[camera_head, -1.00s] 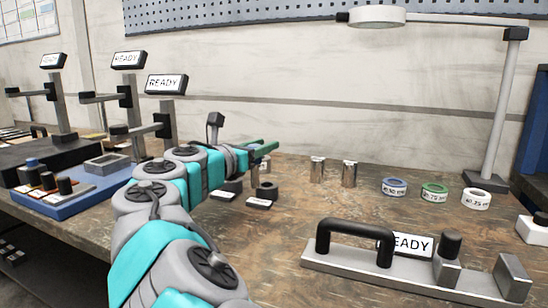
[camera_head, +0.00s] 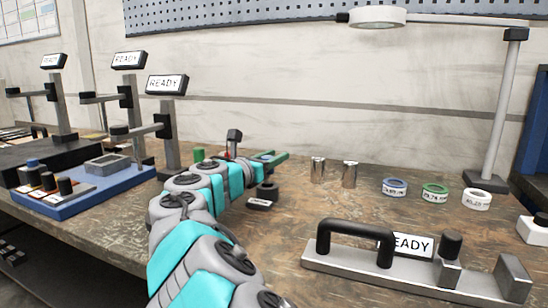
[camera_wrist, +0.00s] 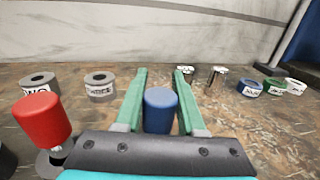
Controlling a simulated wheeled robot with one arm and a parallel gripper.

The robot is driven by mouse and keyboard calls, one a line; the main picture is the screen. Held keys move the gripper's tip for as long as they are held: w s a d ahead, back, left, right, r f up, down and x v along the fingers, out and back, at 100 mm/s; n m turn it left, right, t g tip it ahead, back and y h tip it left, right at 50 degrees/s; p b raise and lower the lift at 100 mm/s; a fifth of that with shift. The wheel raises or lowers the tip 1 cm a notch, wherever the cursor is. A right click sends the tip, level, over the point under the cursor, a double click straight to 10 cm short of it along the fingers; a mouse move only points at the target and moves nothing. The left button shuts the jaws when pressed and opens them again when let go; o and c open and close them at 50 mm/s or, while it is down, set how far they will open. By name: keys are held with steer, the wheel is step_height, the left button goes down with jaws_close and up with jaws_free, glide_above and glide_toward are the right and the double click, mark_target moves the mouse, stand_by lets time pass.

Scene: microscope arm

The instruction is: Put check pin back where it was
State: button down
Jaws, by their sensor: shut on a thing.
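My gripper (camera_wrist: 160,100) has its green fingers shut on a blue-topped pin (camera_wrist: 160,110), seen upright between them in the wrist view. In the head view the gripper (camera_head: 272,158) is beyond the arm, over the far middle of the bench. Two grey ring-shaped holders, one at far left (camera_wrist: 40,84) and one nearer the fingers (camera_wrist: 101,85), stand left of the gripper with open tops. Their labels are too small to read surely. One dark ring holder (camera_head: 267,191) shows in the head view. The pin's lower end is hidden.
A red-topped pin (camera_wrist: 42,119) stands tilted-looking close on the left, over a dark ring. A green cylinder (camera_head: 198,155) stands behind the arm. Two metal cylinders (camera_head: 318,169) and several tape rolls (camera_head: 395,187) are to the right. A handled fixture (camera_head: 415,270) lies at front right.

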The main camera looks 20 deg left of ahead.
steer(key=c, duration=0.5)
jaws_free()
steer(key=v, duration=1.2)
steer(key=shift+b, duration=0.4)
